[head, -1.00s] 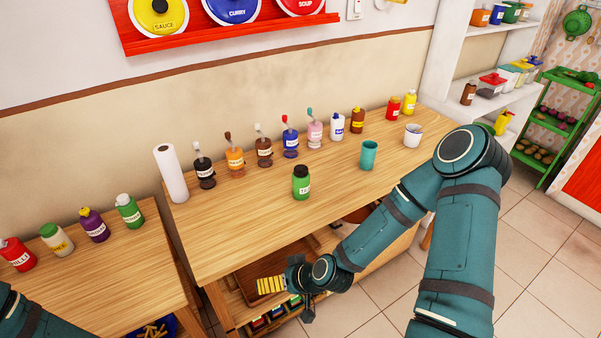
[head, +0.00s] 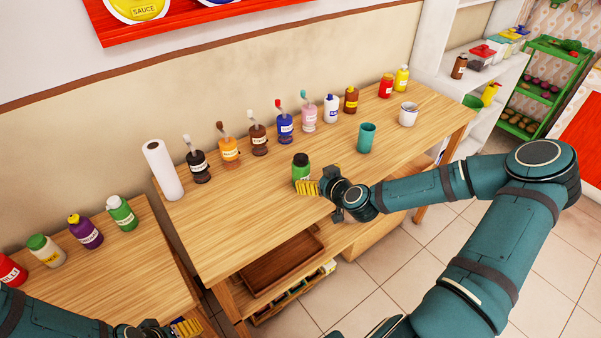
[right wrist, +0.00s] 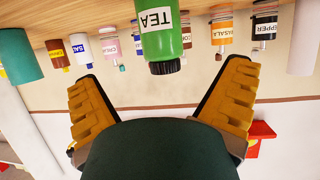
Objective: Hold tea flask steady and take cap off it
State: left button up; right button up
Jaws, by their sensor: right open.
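A teal cup (head: 366,139) stands to the right of the flask. Several labelled bottles (head: 229,151) line the back of the table (head: 230,215), with a paper roll (head: 163,171) at the left. The tabletop around the flask is clear.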

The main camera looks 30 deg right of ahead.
aim_at(306, 171)
jog(key=x, duration=0.3)
jog(key=shift+w+a+f, duration=0.1)
jog(key=shift+w+f, duration=0.05)
jog(key=shift+w, duration=0.05)
jog(key=shift+r+x, duration=0.15)
jog(key=shift+x, duration=1.2)
jog(key=shift+r+x, duration=0.2)
jog(key=shift+x, duration=1.15)
jog(key=shift+w, duration=0.15)
jog(key=c, duration=1.4)
